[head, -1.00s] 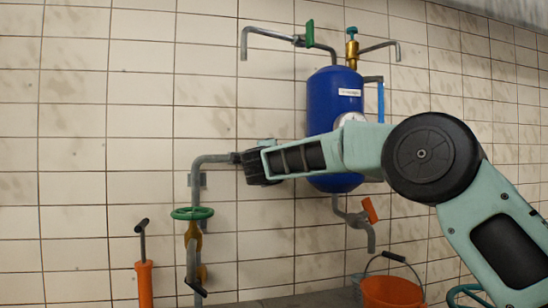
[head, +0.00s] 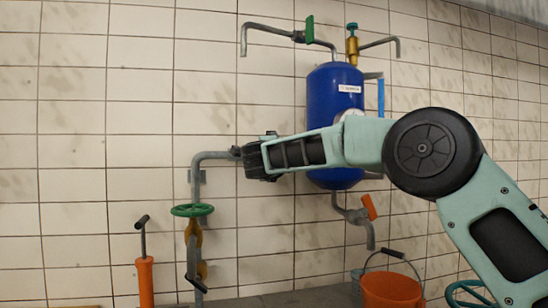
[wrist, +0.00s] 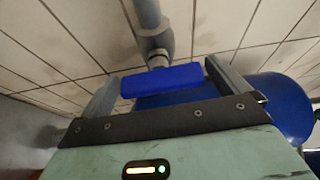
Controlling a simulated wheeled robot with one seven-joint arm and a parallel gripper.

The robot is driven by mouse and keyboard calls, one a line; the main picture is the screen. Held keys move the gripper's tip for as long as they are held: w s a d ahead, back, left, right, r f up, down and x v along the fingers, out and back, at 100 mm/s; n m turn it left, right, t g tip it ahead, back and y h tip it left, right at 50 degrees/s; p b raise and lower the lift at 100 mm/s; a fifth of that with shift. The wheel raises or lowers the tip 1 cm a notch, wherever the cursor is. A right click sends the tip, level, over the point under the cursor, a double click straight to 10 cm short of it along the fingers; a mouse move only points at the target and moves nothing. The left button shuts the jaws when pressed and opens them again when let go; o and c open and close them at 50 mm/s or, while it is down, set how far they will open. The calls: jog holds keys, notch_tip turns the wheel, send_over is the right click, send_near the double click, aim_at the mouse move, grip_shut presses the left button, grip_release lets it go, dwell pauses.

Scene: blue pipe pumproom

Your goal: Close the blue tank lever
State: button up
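The blue lever (wrist: 163,82) is a flat bar below a grey pipe fitting (wrist: 155,45) in the wrist view. My gripper (wrist: 162,73) has its fingers spread, one near each end of the lever. I cannot tell whether either finger touches it. In the head view my gripper (head: 258,160) is left of the blue tank (head: 334,95), by the end of a grey pipe (head: 212,156). The lever is hidden behind my gripper there. The tank also shows in the wrist view (wrist: 285,105), behind and right of the lever.
A green wheel valve (head: 192,210) and an orange pump (head: 145,282) stand lower left. A green lever (head: 310,28) and a brass valve (head: 352,47) are above the tank. An orange lever (head: 369,206) and bucket (head: 391,290) are below. The tiled wall is close behind.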

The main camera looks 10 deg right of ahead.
jog(key=shift+s, duration=0.1)
jog(key=b+v, duration=0.4)
jog(key=v, duration=1.3)
jog(key=shift+s, duration=0.2)
jog(key=shift+r, duration=0.1)
jog(key=s+a+f+n+g+y+p, duration=0.1)
jog(key=s+a+f+n+y, duration=0.2)
jog(key=a+n+y, duration=0.35)
jog(key=s+a+f+n+y+p, duration=0.1)
jog(key=s+a+f+n+y, duration=0.15)
jog(key=a+n+y, duration=0.35)
jog(key=s+a+f+n+g+y+p, duration=0.1)
jog(key=s+f+n+g+y, duration=0.1)
jog(key=s+f+n+g, duration=0.9)
jog(key=s+d+f+n+g+h, duration=0.1)
jog(key=s+d+f+n+h, duration=0.1)
jog(key=s+d+f, duration=0.3)
jog(key=s+d+f+n+g+h+p, duration=0.1)
jog(key=s+d+f, duration=0.4)
jog(key=s, duration=0.6)
jog(key=s+d+f+n+g+h+p, duration=0.1)
jog(key=s+d+f+n+g+h, duration=0.2)
jog(key=s+d, duration=0.4)
notch_tip(320, 180, down, 2)
jog(key=shift+s+f+h, duration=0.1)
jog(key=shift+s+h, duration=0.5)
jog(key=shift+h, duration=0.05)
